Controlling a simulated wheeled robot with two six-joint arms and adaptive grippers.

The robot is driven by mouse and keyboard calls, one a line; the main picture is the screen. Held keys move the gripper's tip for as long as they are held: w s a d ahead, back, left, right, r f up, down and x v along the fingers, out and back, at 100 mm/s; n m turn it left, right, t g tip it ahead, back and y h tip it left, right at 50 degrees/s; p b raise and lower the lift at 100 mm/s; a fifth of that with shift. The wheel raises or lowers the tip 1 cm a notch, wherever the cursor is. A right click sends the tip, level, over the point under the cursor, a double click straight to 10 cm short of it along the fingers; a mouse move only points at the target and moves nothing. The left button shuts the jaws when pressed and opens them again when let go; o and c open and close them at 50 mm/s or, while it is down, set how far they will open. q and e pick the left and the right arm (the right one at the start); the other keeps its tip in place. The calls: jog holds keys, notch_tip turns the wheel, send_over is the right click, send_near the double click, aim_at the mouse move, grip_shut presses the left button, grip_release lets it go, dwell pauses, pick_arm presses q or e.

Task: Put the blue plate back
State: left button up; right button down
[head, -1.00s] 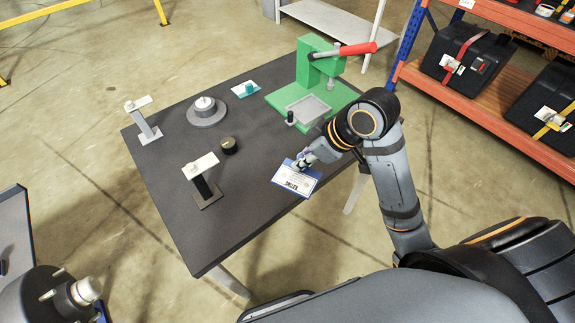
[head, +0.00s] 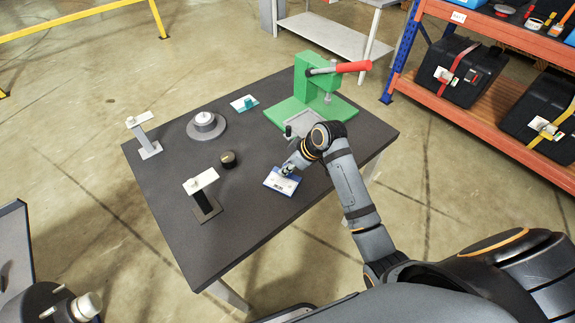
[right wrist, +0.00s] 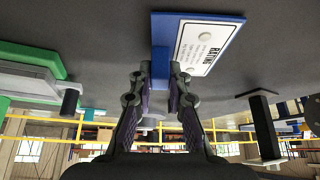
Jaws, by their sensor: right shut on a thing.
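The blue plate (head: 280,184) has a white label face and a blue rim. It is over the near right part of the dark table (head: 250,225). My right gripper (head: 288,170) is shut on it. In the right wrist view the plate (right wrist: 228,45) shows the print "RATING" and a blue tab, and my right gripper's fingertips (right wrist: 160,82) close on that tab. I cannot tell whether the plate touches the table.
A green press (head: 315,88) with a red handle stands behind my right arm. Two posts (head: 145,138) (head: 203,190), a black knob (head: 227,160), a grey round base (head: 206,126) and a white card with a teal block (head: 244,103) are on the table.

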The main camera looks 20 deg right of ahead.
jog(key=c, duration=1.3)
grip_release()
jog(key=shift+f, duration=0.1)
jog(key=v, duration=1.2)
